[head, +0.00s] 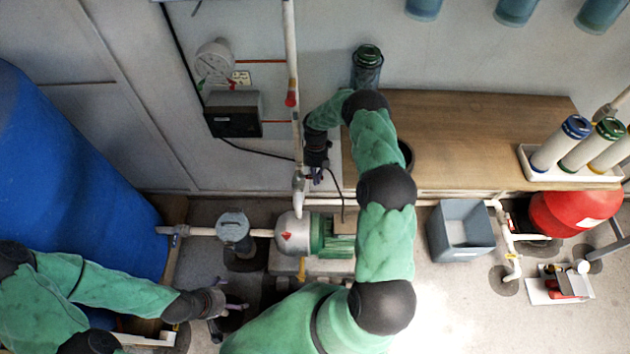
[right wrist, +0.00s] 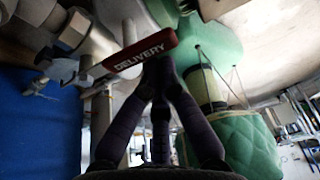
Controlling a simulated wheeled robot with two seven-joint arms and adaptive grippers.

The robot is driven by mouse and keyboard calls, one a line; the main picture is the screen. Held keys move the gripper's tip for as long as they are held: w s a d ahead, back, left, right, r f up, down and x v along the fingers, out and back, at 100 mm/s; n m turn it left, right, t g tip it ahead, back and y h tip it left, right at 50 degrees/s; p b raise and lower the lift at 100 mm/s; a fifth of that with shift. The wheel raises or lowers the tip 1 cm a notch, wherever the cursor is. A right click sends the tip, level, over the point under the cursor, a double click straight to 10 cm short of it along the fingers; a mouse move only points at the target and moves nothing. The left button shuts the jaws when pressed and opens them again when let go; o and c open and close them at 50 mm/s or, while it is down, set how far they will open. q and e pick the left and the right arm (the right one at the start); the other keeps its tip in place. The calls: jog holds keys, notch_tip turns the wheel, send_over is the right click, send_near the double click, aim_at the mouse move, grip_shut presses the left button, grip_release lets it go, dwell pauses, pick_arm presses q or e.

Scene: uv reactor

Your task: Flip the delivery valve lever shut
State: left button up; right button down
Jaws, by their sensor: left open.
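The delivery valve lever (right wrist: 142,54) is a dark red handle marked DELIVERY, slanting across the upper middle of the right wrist view. My right gripper (right wrist: 157,68) has its fingers drawn together, with the tips right at the lever's lower edge. I cannot tell whether they touch it. In the head view my right gripper (head: 316,172) points down beside the white vertical pipe (head: 290,45), above the green and silver pump (head: 296,234). I cannot make out the lever clearly there. My left gripper (head: 236,309) is open and empty at the lower left, apart from the pump.
A blue tank (head: 75,160) fills the left side. A grey strainer (head: 233,227) sits on the pipe left of the pump. A control box (head: 234,113) and gauge (head: 214,62) are on the wall. A wooden bench (head: 480,125) and grey bin (head: 461,232) stand to the right.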

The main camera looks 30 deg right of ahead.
jog(key=shift+w+d+r, duration=0.1)
jog(key=shift+d, duration=0.05)
dwell(0.5)
jog(key=v, duration=1.1)
jog(key=shift+r, duration=0.4)
jog(key=shift+w, duration=0.15)
